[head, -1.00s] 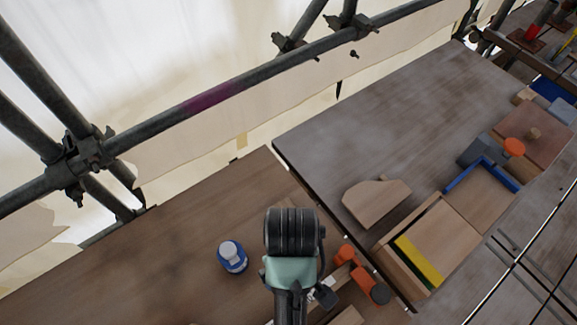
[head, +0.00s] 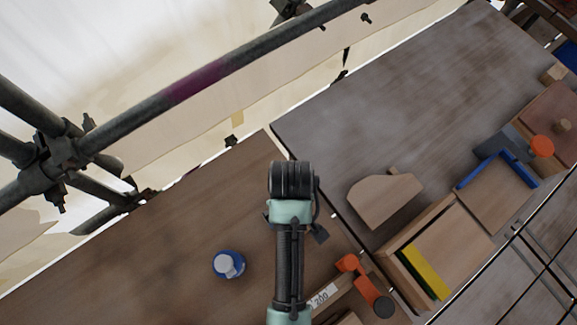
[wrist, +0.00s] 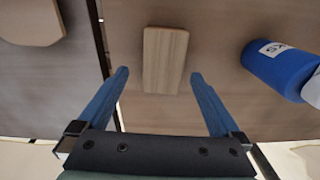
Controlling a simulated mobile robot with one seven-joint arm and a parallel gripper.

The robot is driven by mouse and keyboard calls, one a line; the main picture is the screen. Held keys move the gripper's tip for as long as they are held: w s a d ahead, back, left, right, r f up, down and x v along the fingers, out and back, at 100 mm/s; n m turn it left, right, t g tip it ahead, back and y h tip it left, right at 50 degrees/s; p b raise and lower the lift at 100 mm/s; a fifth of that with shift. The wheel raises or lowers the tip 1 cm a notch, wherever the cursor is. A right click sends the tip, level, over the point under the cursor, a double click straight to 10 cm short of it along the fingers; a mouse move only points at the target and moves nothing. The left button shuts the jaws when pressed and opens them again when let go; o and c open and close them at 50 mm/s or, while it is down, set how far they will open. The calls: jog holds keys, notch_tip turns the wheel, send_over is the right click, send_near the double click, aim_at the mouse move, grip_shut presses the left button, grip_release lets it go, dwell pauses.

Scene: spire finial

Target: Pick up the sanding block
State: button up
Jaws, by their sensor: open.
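A plain, light wooden block (wrist: 165,58), which I take to be the sanding block, lies on the brown board in the wrist view. My gripper (wrist: 159,73) is open and empty. Its two blue fingers show on either side of the block's near end, with the block in line between them. The gap in height cannot be told. In the head view my arm seems to cover the block, and the fingers are hidden beneath my wrist.
A blue container with a pale top (head: 228,264) stands left of my arm and shows at the wrist view's right (wrist: 285,70). An orange tool (head: 362,285) and a labelled wooden piece (head: 325,295) lie right. A cut board (head: 385,198) rests on the grey table (head: 400,110). Scaffold poles (head: 200,85) run behind.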

jog(key=shift+s+a+f+p, duration=0.1)
jog(key=shift+f+p, duration=0.05)
jog(key=shift+f, duration=1.2)
jog(key=shift+s+a+f+p, duration=0.1)
jog(key=shift+f+p, duration=0.05)
jog(key=shift+f, duration=1.2)
jog(key=shift+c, duration=0.3)
jog(key=c, duration=1.3)
notch_tip(320, 180, up, 10)
jog(key=shift+r, duration=0.1)
jog(key=shift+c, duration=0.2)
